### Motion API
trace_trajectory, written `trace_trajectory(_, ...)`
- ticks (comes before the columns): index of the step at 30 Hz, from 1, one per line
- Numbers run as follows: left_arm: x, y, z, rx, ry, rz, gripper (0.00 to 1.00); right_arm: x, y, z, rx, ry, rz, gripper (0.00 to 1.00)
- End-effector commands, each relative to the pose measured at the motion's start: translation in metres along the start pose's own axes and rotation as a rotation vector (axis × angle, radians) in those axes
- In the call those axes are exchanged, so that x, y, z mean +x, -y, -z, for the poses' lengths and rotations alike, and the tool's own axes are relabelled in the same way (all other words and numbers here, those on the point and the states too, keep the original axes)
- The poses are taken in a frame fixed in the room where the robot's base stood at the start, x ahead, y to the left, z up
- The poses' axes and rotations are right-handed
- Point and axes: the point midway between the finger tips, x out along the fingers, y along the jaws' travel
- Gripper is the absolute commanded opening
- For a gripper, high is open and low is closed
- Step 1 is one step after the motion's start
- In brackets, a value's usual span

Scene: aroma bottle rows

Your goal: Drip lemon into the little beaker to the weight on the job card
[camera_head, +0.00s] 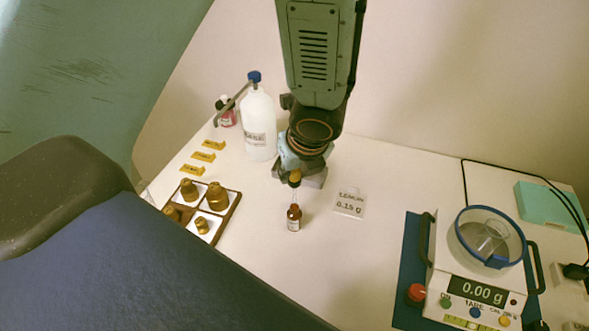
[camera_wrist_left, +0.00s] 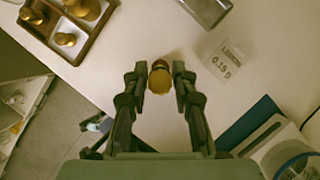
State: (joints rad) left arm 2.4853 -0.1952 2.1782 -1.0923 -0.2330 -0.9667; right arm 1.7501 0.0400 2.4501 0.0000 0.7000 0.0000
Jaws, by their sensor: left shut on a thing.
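My left gripper (camera_head: 300,166) reaches down from the top of the head view and is shut on the orange dropper top (camera_head: 295,179). In the left wrist view its fingers (camera_wrist_left: 160,75) flank the amber top (camera_wrist_left: 160,80). A small amber bottle (camera_head: 293,219) stands upright below; its label is too small to read. I cannot tell whether the dropper tip is inside the neck. The job card (camera_head: 349,204) reads lemon, 0.15 g. The little glass beaker (camera_head: 489,240) is inside the blue-rimmed ring on the balance (camera_head: 438,278), which shows 0.00 g. My right gripper is not in view.
A white base bottle (camera_head: 258,125) and a small red bottle (camera_head: 229,117) stand behind. A teal box (camera_head: 552,209) and black cable are right. Bare table lies between card and balance.

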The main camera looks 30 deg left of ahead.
Motion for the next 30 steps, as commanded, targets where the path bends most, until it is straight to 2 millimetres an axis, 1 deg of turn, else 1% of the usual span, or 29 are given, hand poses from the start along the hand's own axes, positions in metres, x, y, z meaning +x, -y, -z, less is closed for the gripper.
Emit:
trace_trajectory(3,0.006,0.000,0.003,0.000,0.000,0.000,0.00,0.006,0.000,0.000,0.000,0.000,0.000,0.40)
trace_trajectory(30,0.034,0.000,0.015,0.000,0.000,0.000,0.00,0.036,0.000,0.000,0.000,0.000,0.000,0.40)
